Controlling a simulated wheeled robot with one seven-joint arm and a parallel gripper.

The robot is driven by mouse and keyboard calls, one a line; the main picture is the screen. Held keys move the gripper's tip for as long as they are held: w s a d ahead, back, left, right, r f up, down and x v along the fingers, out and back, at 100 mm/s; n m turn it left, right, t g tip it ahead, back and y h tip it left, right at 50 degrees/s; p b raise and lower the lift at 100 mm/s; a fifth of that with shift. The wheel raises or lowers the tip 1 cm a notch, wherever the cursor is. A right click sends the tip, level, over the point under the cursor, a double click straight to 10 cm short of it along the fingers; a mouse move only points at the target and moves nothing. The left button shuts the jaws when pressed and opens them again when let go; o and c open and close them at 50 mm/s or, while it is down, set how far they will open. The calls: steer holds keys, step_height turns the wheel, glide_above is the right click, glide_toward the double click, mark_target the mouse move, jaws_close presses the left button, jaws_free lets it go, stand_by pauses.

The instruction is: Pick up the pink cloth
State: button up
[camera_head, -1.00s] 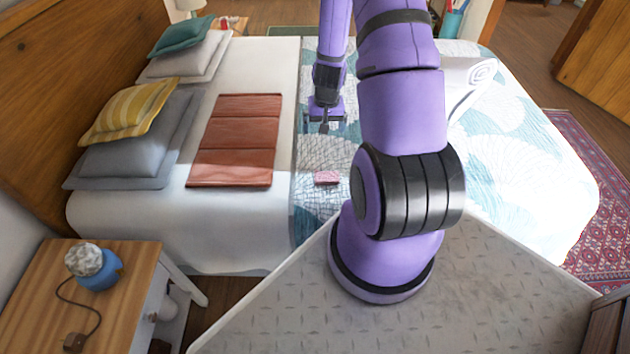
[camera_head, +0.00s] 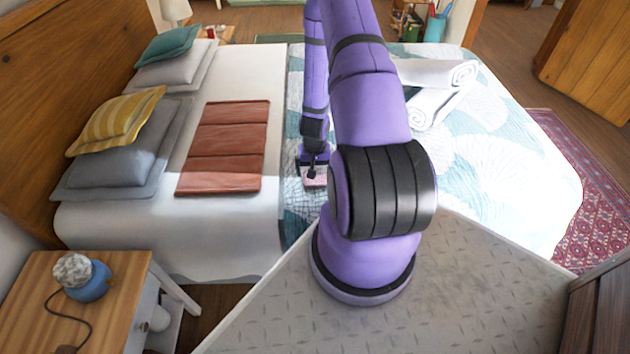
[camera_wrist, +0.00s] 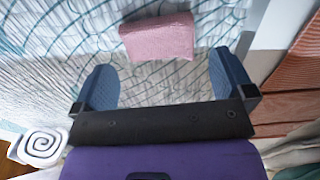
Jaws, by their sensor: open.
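The pink cloth (camera_wrist: 158,37) is a small folded block lying on the patterned bed cover. In the wrist view it sits at the top middle, just beyond the fingertips and between their lines. In the head view the pink cloth (camera_head: 314,178) shows at the near side of the bed, partly hidden by my gripper (camera_head: 312,170). In the wrist view my gripper (camera_wrist: 168,82) is open, with one blue finger on each side and only bed cover showing between them. I cannot tell its height above the bed.
A folded red-brown blanket (camera_head: 228,145) lies left of my gripper. Rolled white towels (camera_head: 435,95) lie to the right. Pillows (camera_head: 120,155) rest by the headboard. A nightstand (camera_head: 45,285) with a blue lamp-like object (camera_head: 85,280) stands at front left. The bed cover around the cloth is clear.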

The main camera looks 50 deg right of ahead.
steer(key=shift+d+f, duration=0.2)
steer(key=shift+f, duration=2.4)
steer(key=c, duration=0.6)
steer(key=shift+r, duration=0.1)
steer(key=shift+r, duration=4.95)
